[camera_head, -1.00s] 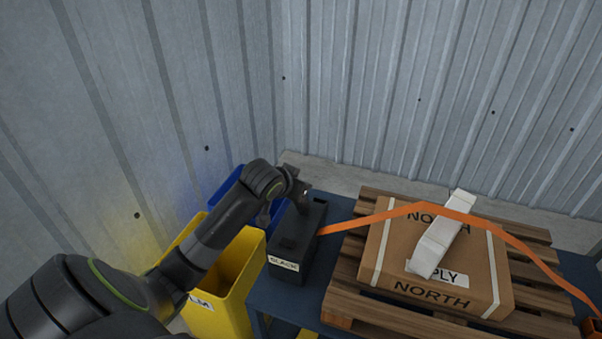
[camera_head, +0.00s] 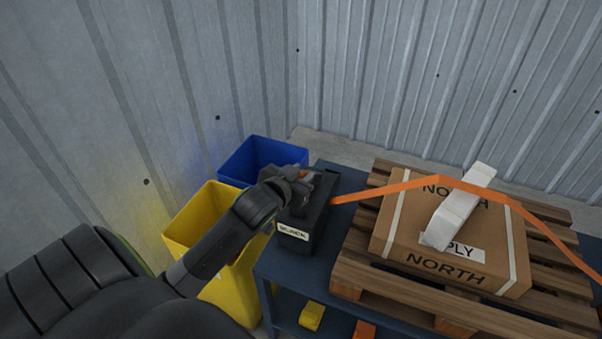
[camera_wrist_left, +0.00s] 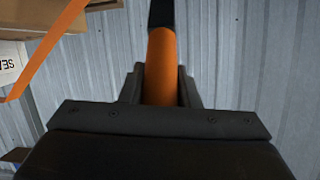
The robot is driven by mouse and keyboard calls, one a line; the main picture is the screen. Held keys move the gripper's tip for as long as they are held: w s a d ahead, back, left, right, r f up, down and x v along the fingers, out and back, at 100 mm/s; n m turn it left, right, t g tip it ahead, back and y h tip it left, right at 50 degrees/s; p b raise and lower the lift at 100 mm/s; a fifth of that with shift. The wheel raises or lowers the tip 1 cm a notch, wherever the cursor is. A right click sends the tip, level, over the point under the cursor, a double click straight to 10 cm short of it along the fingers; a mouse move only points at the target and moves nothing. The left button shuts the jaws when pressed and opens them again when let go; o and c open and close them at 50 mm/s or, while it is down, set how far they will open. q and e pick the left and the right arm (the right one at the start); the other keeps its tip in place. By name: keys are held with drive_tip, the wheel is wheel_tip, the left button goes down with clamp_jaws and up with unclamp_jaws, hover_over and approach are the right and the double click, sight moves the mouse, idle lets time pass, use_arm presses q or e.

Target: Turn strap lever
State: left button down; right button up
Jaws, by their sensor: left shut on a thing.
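My left gripper (camera_head: 306,180) is over the top of a black box (camera_head: 306,231) with a white label on its front. In the left wrist view its fingers are shut on an orange lever (camera_wrist_left: 161,66), one finger on each side; the lever's far end is black. An orange strap (camera_head: 393,187) runs from the black box across a brown carton (camera_head: 404,244). The lever's base is hidden by my gripper. My right gripper is not in view.
The carton sits on a wooden pallet (camera_head: 345,272) on a dark blue table (camera_head: 284,268). A white folded piece (camera_head: 455,212) lies on the carton under the strap. A yellow bin (camera_head: 188,222) and a blue bin (camera_head: 246,158) stand left of the table. Corrugated walls close the corner.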

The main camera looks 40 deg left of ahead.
use_arm(q)
drive_tip(key=c, duration=1.1)
unclamp_jaws()
drive_tip(key=shift+s, duration=0.1)
drive_tip(key=p+v, duration=0.5)
drive_tip(key=v, duration=1.2)
drive_tip(key=shift+f, duration=0.1)
